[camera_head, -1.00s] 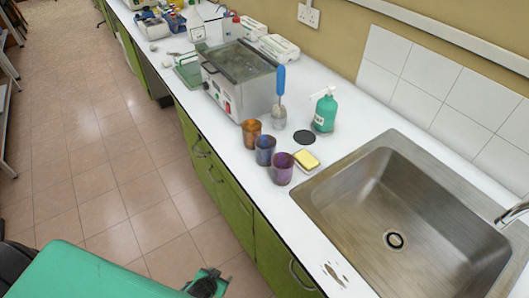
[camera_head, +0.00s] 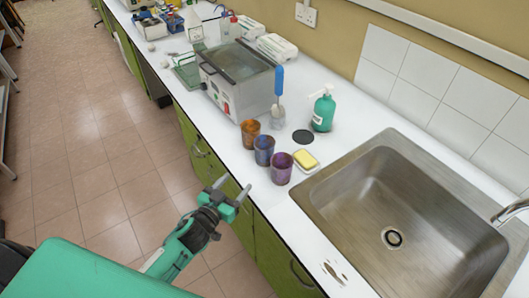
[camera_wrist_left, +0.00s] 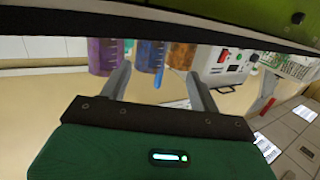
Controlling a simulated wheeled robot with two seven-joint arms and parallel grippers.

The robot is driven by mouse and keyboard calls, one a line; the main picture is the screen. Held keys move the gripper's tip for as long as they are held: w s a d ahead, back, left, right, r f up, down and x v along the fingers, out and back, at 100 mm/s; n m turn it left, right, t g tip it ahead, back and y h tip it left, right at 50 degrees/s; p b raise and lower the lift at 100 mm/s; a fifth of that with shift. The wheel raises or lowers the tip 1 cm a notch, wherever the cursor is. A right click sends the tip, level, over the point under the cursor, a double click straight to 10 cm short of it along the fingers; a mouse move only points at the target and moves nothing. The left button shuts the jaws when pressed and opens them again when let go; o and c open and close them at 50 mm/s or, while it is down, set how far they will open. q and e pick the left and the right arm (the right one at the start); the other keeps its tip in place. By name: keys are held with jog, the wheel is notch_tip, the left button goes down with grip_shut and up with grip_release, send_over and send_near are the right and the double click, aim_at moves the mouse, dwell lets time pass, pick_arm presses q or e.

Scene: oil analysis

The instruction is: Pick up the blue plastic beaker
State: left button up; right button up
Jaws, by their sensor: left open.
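The blue plastic beaker (camera_head: 264,150) stands on the white counter between an orange beaker (camera_head: 250,133) and a purple beaker (camera_head: 282,168). My left gripper (camera_head: 230,190) is open and empty, just off the counter's front edge, short of the beakers and apart from them. In the left wrist view the blue beaker (camera_wrist_left: 150,55) shows between the two open fingers (camera_wrist_left: 158,85), farther off, with the purple beaker (camera_wrist_left: 103,55) and orange beaker (camera_wrist_left: 181,55) on either side. My right gripper is not in view.
A sink (camera_head: 400,225) lies to the right of the beakers. A yellow sponge (camera_head: 305,159) on a dish, a dark round pad (camera_head: 303,137), a green pump bottle (camera_head: 324,110) and a water bath (camera_head: 238,80) stand nearby. A blue-handled brush (camera_head: 279,85) stands behind the beakers.

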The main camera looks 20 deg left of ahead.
aim_at(259, 159)
pick_arm(q)
jog(key=shift+m+h, duration=0.3)
jog(key=shift+h, duration=0.3)
jog(key=p+x, duration=0.2)
jog(key=x, duration=0.7)
jog(key=shift+d+r, duration=0.1)
jog(key=shift+d, duration=0.05)
jog(key=x, duration=0.1)
jog(key=p+x, duration=0.1)
jog(key=x, duration=0.2)
jog(key=shift+w+d+r+p, duration=0.15)
jog(key=shift+w+r+p, duration=0.1)
jog(key=shift+w+p, duration=0.1)
jog(key=shift+w+d, duration=0.1)
jog(key=shift+w, duration=0.1)
jog(key=shift+c, duration=0.2)
jog(key=c, duration=0.6)
